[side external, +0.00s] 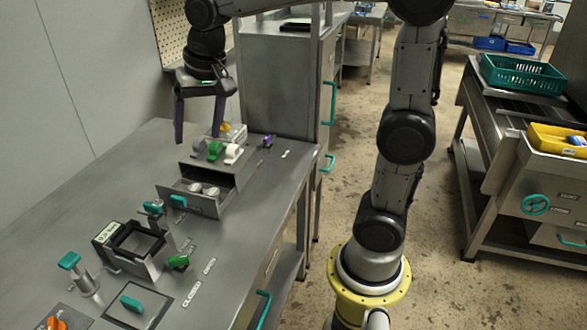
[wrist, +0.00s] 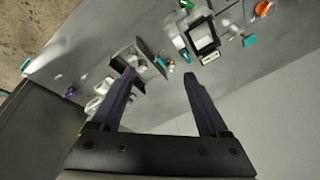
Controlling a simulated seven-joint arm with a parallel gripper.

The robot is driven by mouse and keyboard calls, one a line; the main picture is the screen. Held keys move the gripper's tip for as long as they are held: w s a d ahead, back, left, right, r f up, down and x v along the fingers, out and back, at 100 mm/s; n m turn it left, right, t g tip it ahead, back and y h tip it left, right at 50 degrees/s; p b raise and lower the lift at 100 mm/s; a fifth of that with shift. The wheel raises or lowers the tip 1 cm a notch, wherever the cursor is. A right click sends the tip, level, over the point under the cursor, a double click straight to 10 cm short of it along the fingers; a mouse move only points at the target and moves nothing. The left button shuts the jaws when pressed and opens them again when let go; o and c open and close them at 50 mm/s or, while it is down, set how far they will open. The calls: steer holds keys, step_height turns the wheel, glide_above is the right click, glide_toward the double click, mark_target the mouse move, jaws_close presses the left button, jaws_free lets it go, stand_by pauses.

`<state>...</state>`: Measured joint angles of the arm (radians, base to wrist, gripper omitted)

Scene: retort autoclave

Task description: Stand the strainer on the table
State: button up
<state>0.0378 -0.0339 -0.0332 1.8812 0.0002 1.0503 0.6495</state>
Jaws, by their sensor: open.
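I cannot pick out the strainer with certainty in either view. My gripper (side external: 198,138) is open with nothing between its fingers, above the far part of the metal table (side external: 130,165). In the wrist view its two fingers (wrist: 159,73) are spread wide apart. Below and to the right of the fingers in the side view stands a small metal box with an open drawer (side external: 190,201). On top of it are a green item (side external: 214,150) and a white item (side external: 233,153). Small pale round items lie in the drawer.
A black-rimmed square well (side external: 137,240) and teal-handled fittings (side external: 70,261) stand towards the table's near end. A yellow-orange item (side external: 225,127) is behind the box, beside a tall metal cabinet (side external: 280,80). The table's left side is largely clear.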

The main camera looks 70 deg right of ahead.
steer(key=s+f+n+t, duration=0.1)
steer(key=s+n, duration=0.3)
steer(key=s, duration=0.5)
steer(key=s+a+f+n+t, duration=0.1)
steer(key=s+f+n, duration=0.2)
steer(key=s, duration=0.7)
steer(key=shift+s+a+f+n, duration=0.2)
steer(key=shift+s+f+n, duration=0.05)
steer(key=shift+n, duration=0.15)
